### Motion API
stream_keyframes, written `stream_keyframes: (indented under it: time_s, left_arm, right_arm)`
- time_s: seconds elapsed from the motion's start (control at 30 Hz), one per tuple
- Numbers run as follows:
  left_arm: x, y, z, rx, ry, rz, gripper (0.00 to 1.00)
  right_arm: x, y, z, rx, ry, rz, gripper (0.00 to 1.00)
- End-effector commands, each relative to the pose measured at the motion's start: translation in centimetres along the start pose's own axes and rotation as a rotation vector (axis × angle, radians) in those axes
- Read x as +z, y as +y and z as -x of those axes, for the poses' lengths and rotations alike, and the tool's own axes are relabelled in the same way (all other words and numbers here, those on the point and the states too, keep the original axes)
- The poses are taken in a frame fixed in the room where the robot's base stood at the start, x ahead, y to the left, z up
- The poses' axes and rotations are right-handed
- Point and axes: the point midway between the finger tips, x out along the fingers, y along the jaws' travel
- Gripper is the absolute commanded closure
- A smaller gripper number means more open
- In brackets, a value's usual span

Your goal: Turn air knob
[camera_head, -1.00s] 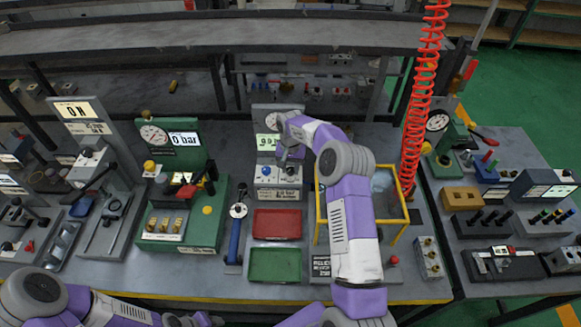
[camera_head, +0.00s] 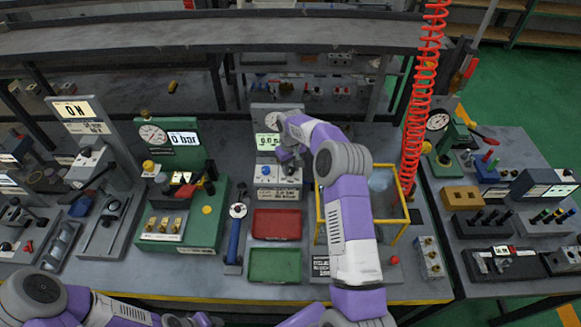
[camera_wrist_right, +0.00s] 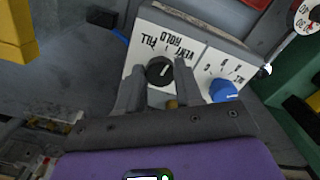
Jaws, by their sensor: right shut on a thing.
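A grey station with a sloped white panel stands at the middle back of the bench. In the right wrist view the panel carries a black knob (camera_wrist_right: 159,70), marked FILL, HOLD and VENT, and a blue knob (camera_wrist_right: 222,89) with a small scale. The blue knob also shows in the head view (camera_head: 266,169). My right gripper (camera_wrist_right: 157,80) has one finger on each side of the black knob and is shut on it. The blue knob is apart, to the right of the fingers in the wrist view. My left gripper is not in view; only parts of its arm show.
A red tray (camera_head: 277,224) and a green tray (camera_head: 275,265) lie in front of the station. A yellow frame (camera_head: 404,228) stands to the right, behind my right arm. A green gauge station (camera_head: 183,223) stands to the left. A red coiled hose (camera_head: 420,110) hangs at the right.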

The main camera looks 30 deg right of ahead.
Motion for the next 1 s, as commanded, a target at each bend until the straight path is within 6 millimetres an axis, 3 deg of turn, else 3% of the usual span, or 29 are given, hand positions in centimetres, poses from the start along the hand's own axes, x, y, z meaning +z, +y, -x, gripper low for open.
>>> stream_keyframes:
  time_s: [0.6, 1.0]
  left_arm:
    - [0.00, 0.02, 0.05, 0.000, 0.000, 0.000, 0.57]
    - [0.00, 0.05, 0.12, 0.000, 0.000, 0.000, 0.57]
  right_arm:
    - [-0.10, 0.13, 0.12, 0.001, 0.002, 0.579, 0.95]
    - [-0.15, 0.16, 0.11, 0.001, 0.003, 0.847, 0.95]
